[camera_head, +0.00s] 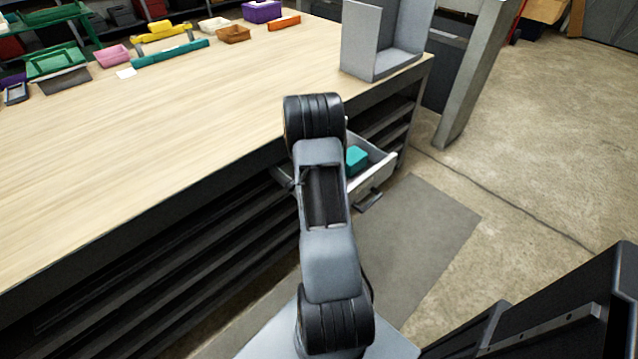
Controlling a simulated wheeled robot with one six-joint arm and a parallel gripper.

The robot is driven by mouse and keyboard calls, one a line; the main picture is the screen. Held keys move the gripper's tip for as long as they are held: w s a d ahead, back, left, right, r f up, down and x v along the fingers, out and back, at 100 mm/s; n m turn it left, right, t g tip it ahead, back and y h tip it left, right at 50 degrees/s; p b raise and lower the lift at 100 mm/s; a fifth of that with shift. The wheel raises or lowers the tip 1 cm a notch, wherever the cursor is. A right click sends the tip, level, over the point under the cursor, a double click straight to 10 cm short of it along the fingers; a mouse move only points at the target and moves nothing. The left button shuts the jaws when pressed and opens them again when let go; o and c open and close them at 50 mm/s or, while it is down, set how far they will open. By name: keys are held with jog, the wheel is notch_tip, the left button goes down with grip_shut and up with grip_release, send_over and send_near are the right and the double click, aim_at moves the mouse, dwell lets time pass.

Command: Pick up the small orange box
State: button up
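Two orange things lie at the back of the wooden workbench (180,150). One is a small brownish-orange box (233,35), low and blocky. The other is a flatter, brighter red-orange piece (284,23) to its right. I cannot tell for sure which is the small orange box. My arm rises in the middle of the picture, in front of the bench's near edge, well short of both.
An open drawer (372,190) holding a teal box (356,158) juts from the bench beside my arm. A grey sheet-metal piece (365,42) stands on the right corner. Coloured bins, including pink (112,55) and purple (262,11), line the back. The bench middle is clear.

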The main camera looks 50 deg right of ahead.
jog(key=shift+f, duration=0.1)
dwell(0.4)
jog(key=shift+c, duration=0.3)
jog(key=c, duration=0.9)
jog(key=shift+o, duration=0.2)
